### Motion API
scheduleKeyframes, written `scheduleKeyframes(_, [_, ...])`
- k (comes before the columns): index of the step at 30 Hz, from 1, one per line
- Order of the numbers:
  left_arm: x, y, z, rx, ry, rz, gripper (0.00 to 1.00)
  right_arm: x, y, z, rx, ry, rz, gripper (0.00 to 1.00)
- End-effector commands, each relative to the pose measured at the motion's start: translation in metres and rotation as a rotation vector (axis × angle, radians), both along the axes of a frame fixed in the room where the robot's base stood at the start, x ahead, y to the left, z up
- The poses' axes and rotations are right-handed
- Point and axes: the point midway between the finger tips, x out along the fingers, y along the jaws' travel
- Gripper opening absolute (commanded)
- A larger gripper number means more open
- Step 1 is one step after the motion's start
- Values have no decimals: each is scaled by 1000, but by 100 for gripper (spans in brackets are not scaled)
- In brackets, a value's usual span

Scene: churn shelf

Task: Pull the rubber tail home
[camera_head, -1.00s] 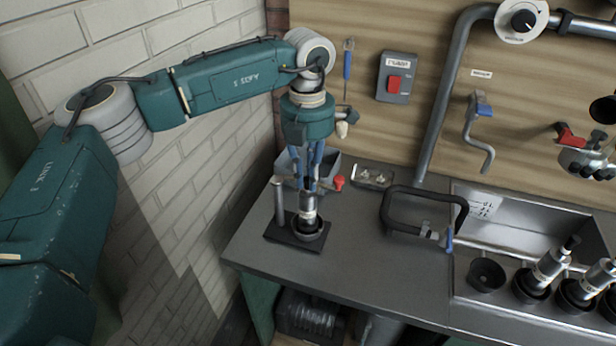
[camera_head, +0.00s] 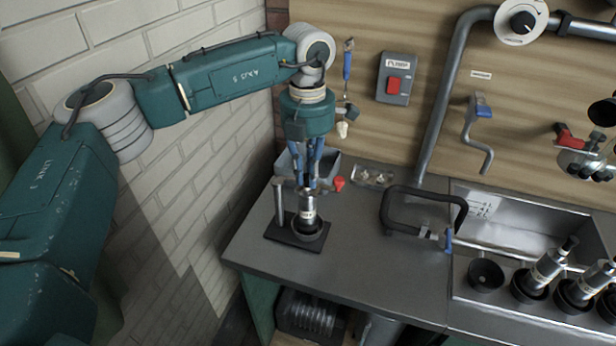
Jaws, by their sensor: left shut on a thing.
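A silvery metal shell (camera_head: 308,207) stands upright with its lower end in a dark rubber cup on a black stand (camera_head: 283,238) at the left end of the bench. My left gripper (camera_head: 308,186) points straight down over the shell. Its blue fingers are shut at the top of the shell, where the rubber tail would be. The fingers hide most of the tail, so how far it sticks out cannot be told. My right gripper is not in view.
A metal post (camera_head: 279,203) rises from the stand, close left of the shell. A grey bin (camera_head: 288,164) and a red knob (camera_head: 339,183) are behind. A black clamp-like frame (camera_head: 391,207) lies to the right. More shells (camera_head: 547,270) stand by the sink. The front of the bench is clear.

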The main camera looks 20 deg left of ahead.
Motion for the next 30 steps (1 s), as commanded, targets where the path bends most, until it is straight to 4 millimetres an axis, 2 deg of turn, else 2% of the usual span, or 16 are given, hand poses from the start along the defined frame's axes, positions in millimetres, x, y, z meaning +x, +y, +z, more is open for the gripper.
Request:
scheduleKeyframes(4, [1, -1, 5, -2, -6, 0, 0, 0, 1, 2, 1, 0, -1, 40])
scheduleKeyframes(5, [1, -1, 5, -2, -6, 0, 16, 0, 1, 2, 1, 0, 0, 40])
scheduleKeyframes(8, [1, 0, 4, -1, -4, 0, 34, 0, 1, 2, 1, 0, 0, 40])
scheduleKeyframes(19, [1, 0, 6, -2, -3, 0, 34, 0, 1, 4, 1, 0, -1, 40])
scheduleKeyframes(30, [1, 0, 35, -1, -2, 0, 34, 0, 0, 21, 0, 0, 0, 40])
